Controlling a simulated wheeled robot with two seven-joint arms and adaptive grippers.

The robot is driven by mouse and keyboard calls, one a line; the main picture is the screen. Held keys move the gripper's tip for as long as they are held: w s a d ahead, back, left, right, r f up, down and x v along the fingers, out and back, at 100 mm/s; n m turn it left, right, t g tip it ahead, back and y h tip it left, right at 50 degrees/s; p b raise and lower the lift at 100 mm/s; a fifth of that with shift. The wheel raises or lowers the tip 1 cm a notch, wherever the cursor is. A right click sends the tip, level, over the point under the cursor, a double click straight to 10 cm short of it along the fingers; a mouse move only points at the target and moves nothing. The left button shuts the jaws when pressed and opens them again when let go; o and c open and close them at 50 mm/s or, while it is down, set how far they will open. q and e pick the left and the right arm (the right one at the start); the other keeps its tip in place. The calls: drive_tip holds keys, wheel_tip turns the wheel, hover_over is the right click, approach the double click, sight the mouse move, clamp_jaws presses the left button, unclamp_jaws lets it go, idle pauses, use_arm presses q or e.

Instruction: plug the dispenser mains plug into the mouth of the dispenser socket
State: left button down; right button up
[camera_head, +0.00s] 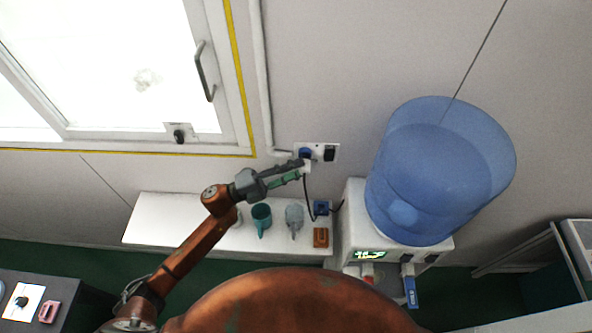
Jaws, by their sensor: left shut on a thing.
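The dispenser socket is a white wall plate (329,146) with a blue round mouth (305,153) at its left and a dark part at its right. My left gripper (300,169) is shut on the small white mains plug (307,167), just below the blue mouth in the picture. Whether the plug touches the socket or is still apart from it, I cannot tell. A black cable (306,195) hangs from the plug down to the shelf. The water dispenser (354,210) with its big blue bottle (440,170) stands to the right. My right gripper is not in view.
A white shelf (165,215) below holds a teal mug (261,216), a grey mug (294,216), an orange-brown box (320,237) and a blue item (321,207). A window with a handle (205,72) is at upper left. The wall above the socket is clear.

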use_arm(q)
drive_tip(key=shift+w+b, duration=0.45)
drive_tip(key=shift+w, duration=0.5)
drive_tip(key=c, duration=1.5)
unclamp_jaws()
drive_tip(key=shift+c, duration=0.2)
drive_tip(key=v, duration=1.2)
